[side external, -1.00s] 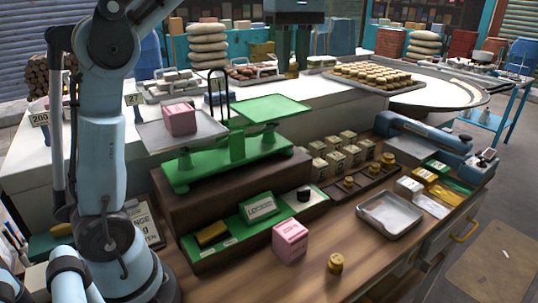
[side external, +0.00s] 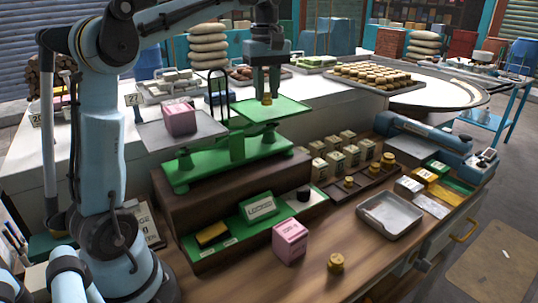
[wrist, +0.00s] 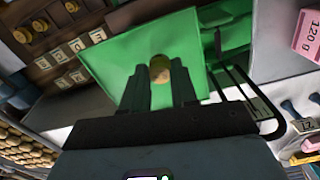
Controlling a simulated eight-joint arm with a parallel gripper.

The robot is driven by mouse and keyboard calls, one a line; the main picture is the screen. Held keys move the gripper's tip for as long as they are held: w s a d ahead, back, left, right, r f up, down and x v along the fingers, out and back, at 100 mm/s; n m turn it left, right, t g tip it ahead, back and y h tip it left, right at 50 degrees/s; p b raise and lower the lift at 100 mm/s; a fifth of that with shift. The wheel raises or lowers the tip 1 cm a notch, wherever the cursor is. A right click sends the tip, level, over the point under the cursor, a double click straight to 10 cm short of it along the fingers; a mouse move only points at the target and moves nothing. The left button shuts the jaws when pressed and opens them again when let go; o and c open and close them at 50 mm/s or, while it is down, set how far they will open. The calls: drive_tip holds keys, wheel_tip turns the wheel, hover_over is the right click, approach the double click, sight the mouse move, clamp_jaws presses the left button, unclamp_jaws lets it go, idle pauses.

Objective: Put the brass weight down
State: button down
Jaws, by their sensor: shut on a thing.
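My gripper (side external: 267,92) is over the green pan (side external: 290,108) of the balance scale (side external: 235,150), fingers pointing down. It is shut on a brass weight (side external: 267,99), whose lower part shows just below the fingertips. The wrist view also shows the brass weight (wrist: 160,68) between the fingers, over the green pan (wrist: 110,50). I cannot tell whether the weight touches the pan. A pink box (side external: 180,118) stands on the grey pan (side external: 153,137) on the left. In the wrist view its label reads 120 g.
Another brass weight (side external: 335,262) and a second pink box (side external: 290,240) stand on the wooden bench. A grey tray (side external: 390,215) lies to the right. A row of brass weights (side external: 388,159) stands in a wooden rack. A dark wire loop (side external: 219,95) rises between the pans.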

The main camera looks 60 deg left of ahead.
drive_tip(key=shift+f, duration=0.85)
drive_tip(key=shift+f, duration=0.15)
drive_tip(key=c, duration=0.9)
unclamp_jaws()
